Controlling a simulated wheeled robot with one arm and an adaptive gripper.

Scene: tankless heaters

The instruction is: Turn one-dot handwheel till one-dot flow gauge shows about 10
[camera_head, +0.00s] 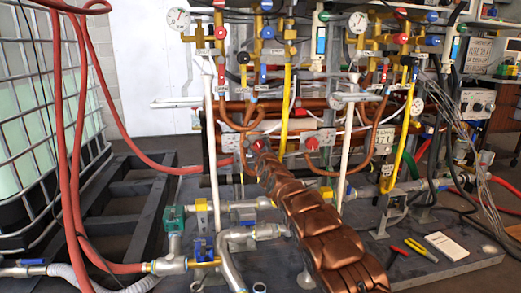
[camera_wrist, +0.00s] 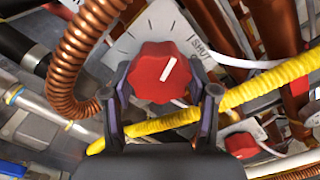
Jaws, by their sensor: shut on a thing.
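In the wrist view a red handwheel (camera_wrist: 152,66) with a white pointer line sits on a pale dial plate (camera_wrist: 122,42) printed with marks and the word SHUT. My gripper (camera_wrist: 166,84) has its two fingers on either side of the handwheel and is shut on it. The pointer leans up and to the right. In the head view my arm reaches up to the left of two red handwheels, and my gripper (camera_head: 251,150) largely hides that one. Round gauges show at upper left (camera_head: 178,18) and upper middle (camera_head: 357,22); their readings and dot marks are too small to tell.
Another red handwheel (camera_head: 312,143) is to the right; a red knob shows in the wrist view (camera_wrist: 242,145). A yellow hose (camera_wrist: 270,88) and a copper coiled pipe (camera_wrist: 78,60) pass close to my fingers. A caged tank (camera_head: 45,110) and red hoses (camera_head: 68,150) stand left.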

